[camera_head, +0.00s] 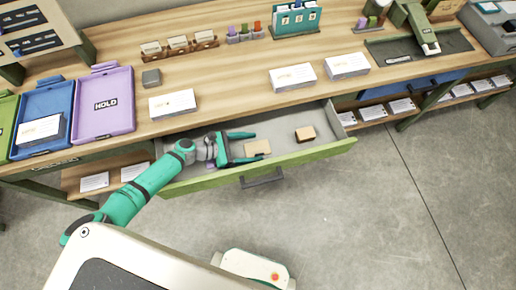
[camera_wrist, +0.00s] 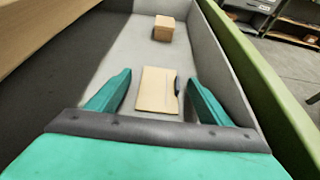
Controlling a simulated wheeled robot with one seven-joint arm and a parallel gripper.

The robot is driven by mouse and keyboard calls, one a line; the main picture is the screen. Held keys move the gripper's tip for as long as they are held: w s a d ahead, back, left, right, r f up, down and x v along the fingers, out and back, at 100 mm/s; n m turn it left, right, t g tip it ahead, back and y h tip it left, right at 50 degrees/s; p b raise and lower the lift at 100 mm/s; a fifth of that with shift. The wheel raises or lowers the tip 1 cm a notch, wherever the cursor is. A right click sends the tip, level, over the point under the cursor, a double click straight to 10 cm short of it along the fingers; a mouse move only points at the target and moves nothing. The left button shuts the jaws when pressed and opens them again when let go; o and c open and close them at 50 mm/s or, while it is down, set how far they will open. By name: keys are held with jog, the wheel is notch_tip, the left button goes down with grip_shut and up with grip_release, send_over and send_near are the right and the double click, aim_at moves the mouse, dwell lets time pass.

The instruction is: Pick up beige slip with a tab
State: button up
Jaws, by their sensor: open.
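The beige slip (camera_wrist: 157,90) lies flat on the grey drawer floor, with a small dark tab on its right edge in the wrist view. In the head view the slip (camera_head: 257,147) lies inside the open drawer (camera_head: 325,153), just right of my gripper. My gripper (camera_head: 247,148) is open, its two green fingers pointing along the drawer. In the wrist view the fingers (camera_wrist: 158,92) are on either side of the slip, apart from it. Their height above the drawer floor is hard to tell.
A small beige block (camera_head: 305,134) stands further along the drawer; it also shows in the wrist view (camera_wrist: 164,29). The green drawer front (camera_wrist: 255,75) and grey walls bound the space. The wooden counter (camera_head: 230,95) with card stacks and a purple tray (camera_head: 104,115) is behind.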

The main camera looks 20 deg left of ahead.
jog(key=shift+x, duration=0.8)
jog(key=c, duration=1.1)
jog(key=shift+r, duration=0.1)
